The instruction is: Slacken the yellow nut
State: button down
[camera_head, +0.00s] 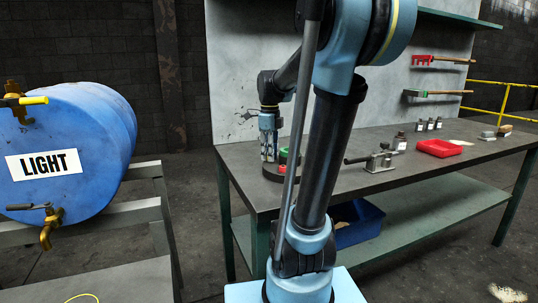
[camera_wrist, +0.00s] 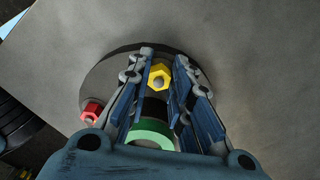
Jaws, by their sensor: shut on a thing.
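The yellow nut (camera_wrist: 159,75) is six-sided, with a grey stud end in its middle. It stands over a dark round base plate (camera_wrist: 105,75) on the bench. My gripper (camera_wrist: 162,62) points down, with a finger on each side of the yellow nut, and is shut on it. In the head view my gripper (camera_head: 268,152) is at the bench's near left end, and the yellow nut is hidden there. A red nut (camera_wrist: 91,112) is left of the fingers. A green ring (camera_wrist: 151,136) with a black part sits nearer the palm in the picture, partly covered by the fingers.
The workbench (camera_head: 330,197) holds a metal clamp-like fixture (camera_head: 378,160), a red tray (camera_head: 439,148) and several small bottles to the right. A blue drum (camera_head: 70,140) marked LIGHT lies on a rack at the left. A blue bin (camera_head: 358,222) is under the bench.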

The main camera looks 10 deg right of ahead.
jog(key=n, duration=0.4)
jog(key=shift+d+n, duration=0.1)
jog(key=shift+n, duration=0.2)
jog(key=n, duration=0.5)
jog(key=shift+s, duration=0.1)
jog(key=n, duration=0.5)
jog(key=shift+n, duration=0.4)
jog(key=n, duration=0.4)
jog(key=shift+s+d+n, duration=0.1)
jog(key=shift+n, duration=0.3)
jog(key=c, duration=1.4)
grip_release()
jog(key=shift+c, duration=0.2)
jog(key=shift+r, duration=0.1)
jog(key=shift+r, duration=3.9)
